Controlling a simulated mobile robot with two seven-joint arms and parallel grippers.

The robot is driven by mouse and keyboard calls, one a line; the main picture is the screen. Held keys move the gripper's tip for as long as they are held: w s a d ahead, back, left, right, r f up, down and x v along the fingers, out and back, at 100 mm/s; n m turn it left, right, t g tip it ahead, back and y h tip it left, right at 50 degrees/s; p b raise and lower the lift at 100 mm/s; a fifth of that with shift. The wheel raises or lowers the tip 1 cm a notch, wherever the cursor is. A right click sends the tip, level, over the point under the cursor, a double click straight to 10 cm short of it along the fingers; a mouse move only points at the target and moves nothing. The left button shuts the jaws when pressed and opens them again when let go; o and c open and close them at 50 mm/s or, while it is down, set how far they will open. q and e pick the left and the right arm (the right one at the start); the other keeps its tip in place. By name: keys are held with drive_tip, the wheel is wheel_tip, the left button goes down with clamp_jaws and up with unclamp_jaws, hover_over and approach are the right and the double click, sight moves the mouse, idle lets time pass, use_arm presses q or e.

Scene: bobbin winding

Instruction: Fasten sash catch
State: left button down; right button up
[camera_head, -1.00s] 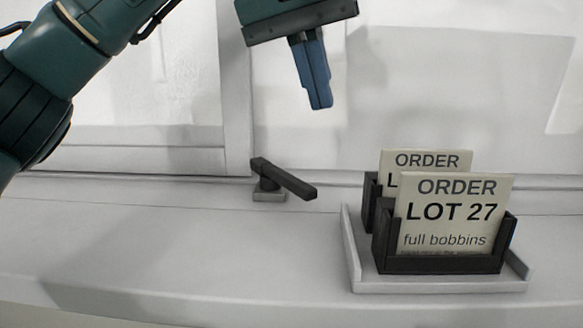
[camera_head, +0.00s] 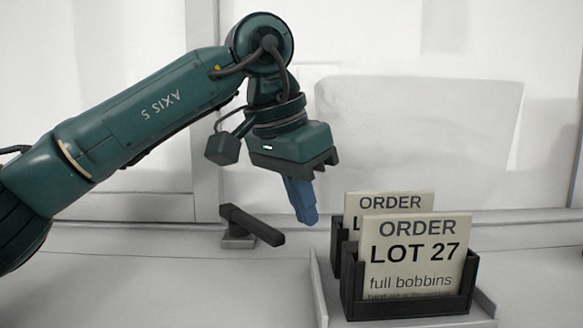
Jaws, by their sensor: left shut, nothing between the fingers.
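The sash catch (camera_head: 252,226) is a dark lever on a small light base, on the white sill at the foot of the window frame. Its lever slants from upper left down to lower right. My left gripper (camera_head: 308,220) has blue fingers that are shut with nothing between them. It points down, just right of the lever's free end and left of the card holders. In the picture a small gap shows between the fingertips and the lever; the depth between them is hard to tell. My right gripper is not in view.
A light tray (camera_head: 487,304) at the lower right carries two dark holders with cards reading ORDER; the front card (camera_head: 412,255) says LOT 27, full bobbins. The tray stands close right of the catch. The sill left of the catch is clear.

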sight(255, 233)
use_arm(q)
drive_tip(key=shift+s+a+f, duration=0.1)
drive_tip(key=shift+s+a, duration=0.5)
drive_tip(key=shift+a, duration=0.2)
drive_tip(key=shift+s+a, duration=0.6)
drive_tip(key=shift+a, duration=0.15)
